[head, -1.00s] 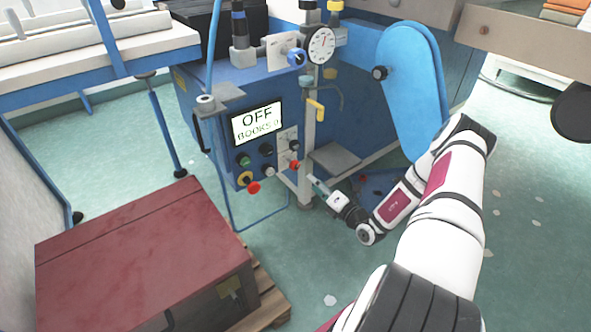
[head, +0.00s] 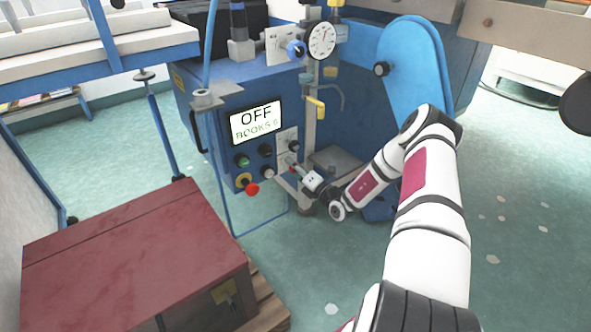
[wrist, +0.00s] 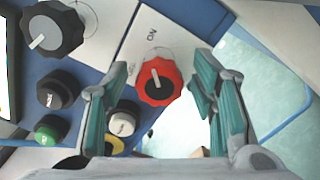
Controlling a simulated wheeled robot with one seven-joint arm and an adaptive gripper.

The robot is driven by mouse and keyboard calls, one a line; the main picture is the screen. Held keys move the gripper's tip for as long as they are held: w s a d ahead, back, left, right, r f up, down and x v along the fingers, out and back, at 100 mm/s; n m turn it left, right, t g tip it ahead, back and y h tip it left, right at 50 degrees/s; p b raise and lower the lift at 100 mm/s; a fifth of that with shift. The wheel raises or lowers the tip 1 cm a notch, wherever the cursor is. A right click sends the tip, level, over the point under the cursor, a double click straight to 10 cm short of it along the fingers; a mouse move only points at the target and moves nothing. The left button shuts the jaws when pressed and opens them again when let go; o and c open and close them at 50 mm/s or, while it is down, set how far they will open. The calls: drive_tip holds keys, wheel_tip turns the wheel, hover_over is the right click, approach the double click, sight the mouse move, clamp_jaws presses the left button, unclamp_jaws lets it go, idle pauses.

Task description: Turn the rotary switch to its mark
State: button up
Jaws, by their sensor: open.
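The rotary switch is a red scalloped knob (wrist: 158,80) with a white pointer line, on a pale plate marked "NO" or "ON" in the wrist view. My gripper (wrist: 160,112) is open, with one teal finger on each side of the knob. The knob shows between and just beyond the fingers, and I cannot tell whether either touches it. In the head view my gripper (head: 298,171) is at the control panel's right side, and the knob there is mostly too small to make out.
A red mushroom button (head: 252,189) juts out lower. A dark red box (head: 130,255) stands at front left.

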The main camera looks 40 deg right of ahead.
drive_tip(key=c, duration=1.1)
drive_tip(key=shift+c, duration=0.2)
drive_tip(key=shift+n+p, duration=0.3)
drive_tip(key=n+p, duration=0.3)
drive_tip(key=shift+r, duration=0.15)
drive_tip(key=n+p, duration=0.2)
drive_tip(key=n, duration=0.3)
drive_tip(key=n+p, duration=0.2)
drive_tip(key=n, duration=0.2)
drive_tip(key=n+p, duration=0.2)
drive_tip(key=n, duration=0.3)
drive_tip(key=shift+n, duration=0.3)
